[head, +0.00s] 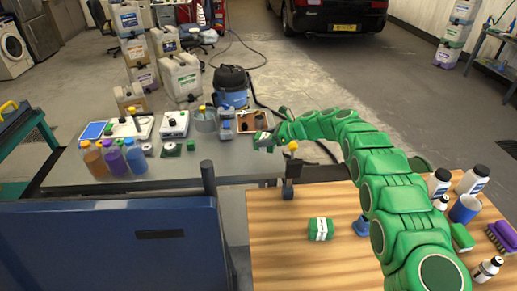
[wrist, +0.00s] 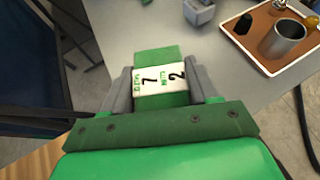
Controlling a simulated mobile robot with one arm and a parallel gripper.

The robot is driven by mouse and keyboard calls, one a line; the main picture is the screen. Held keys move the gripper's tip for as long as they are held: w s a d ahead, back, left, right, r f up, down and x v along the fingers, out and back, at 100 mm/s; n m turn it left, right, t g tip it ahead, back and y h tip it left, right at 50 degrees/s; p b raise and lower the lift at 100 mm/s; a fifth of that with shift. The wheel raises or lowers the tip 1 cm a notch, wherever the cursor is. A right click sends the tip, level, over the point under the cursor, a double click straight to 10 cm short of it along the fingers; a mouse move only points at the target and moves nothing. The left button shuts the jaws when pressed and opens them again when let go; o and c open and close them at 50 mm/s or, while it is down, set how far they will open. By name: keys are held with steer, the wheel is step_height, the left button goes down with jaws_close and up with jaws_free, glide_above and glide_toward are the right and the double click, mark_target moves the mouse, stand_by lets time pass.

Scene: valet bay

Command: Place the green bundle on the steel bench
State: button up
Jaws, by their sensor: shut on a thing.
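My gripper (wrist: 161,88) is shut on a green bundle (wrist: 155,54) with a white printed band, its fingers on either side of it. In the head view my gripper (head: 266,139) is at the right end of the steel bench (head: 215,170), and the bundle is small and partly hidden there. The grey bench top (wrist: 125,22) shows beyond the bundle in the wrist view. I cannot tell whether the bundle touches it. Another green bundle with a white band (head: 320,229) lies on the wooden table.
A brown tray (wrist: 262,48) with a metal cup (wrist: 287,40) lies close by on the bench. Coloured bottles (head: 112,158) and devices fill its left and back. A blue panel (head: 110,240) stands in front. Bottles and a brush (head: 502,236) crowd the wooden table's right.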

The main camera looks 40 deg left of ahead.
mark_target(265, 149)
steer(key=shift+f, duration=2.9)
steer(key=o, duration=1.2)
steer(key=shift+f, duration=0.1)
steer(key=v, duration=1.2)
steer(key=shift+d, duration=0.1)
